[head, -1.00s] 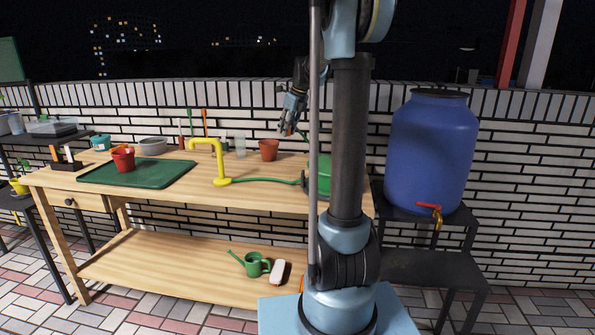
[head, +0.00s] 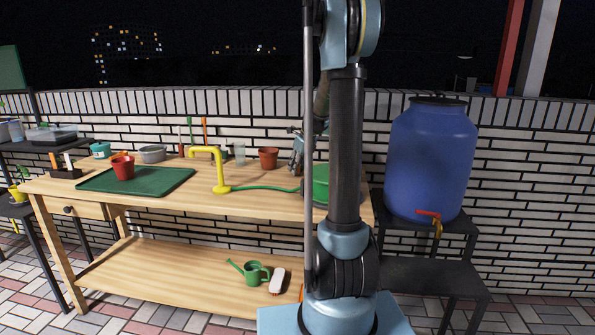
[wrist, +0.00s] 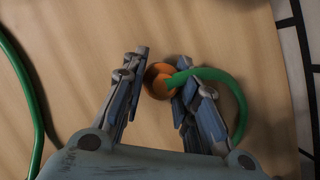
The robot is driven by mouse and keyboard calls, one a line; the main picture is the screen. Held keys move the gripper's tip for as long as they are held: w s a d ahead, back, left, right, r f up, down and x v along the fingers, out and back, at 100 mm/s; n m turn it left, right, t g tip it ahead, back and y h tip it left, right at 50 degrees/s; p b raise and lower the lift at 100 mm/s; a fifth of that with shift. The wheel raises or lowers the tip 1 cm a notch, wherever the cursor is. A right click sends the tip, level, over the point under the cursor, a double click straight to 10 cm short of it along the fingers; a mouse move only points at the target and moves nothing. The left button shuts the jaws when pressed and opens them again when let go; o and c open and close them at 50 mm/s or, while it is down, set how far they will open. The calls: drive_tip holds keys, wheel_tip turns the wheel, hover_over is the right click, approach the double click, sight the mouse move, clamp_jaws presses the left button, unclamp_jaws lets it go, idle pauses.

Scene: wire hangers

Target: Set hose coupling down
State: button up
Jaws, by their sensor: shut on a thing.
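The orange hose coupling (wrist: 157,80) shows in the wrist view between the fingers of my gripper (wrist: 163,62), up against the right finger. My gripper is shut on it. A green hose (wrist: 228,82) runs from the coupling and curls to the right, around the outside of the right finger. The wooden bench top (wrist: 220,30) lies beneath; I cannot tell whether the coupling touches it. In the head view my gripper (head: 297,158) is low over the right part of the bench (head: 265,208), partly behind my arm. The coupling cannot be made out there.
A yellow tap (head: 220,170) with a green hose stands left of my gripper. A terracotta pot (head: 268,157) stands near the back edge and a green round container (head: 321,184) is partly behind my arm. A green tray (head: 150,187) holds a red pot (head: 123,168). A brick wall stands behind.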

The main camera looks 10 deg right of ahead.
drive_tip(key=shift+f, duration=0.45)
drive_tip(key=shift+f, duration=0.1)
drive_tip(key=o, duration=1.1)
drive_tip(key=shift+f, duration=0.1)
drive_tip(key=v, duration=1.2)
drive_tip(key=shift+r, duration=0.25)
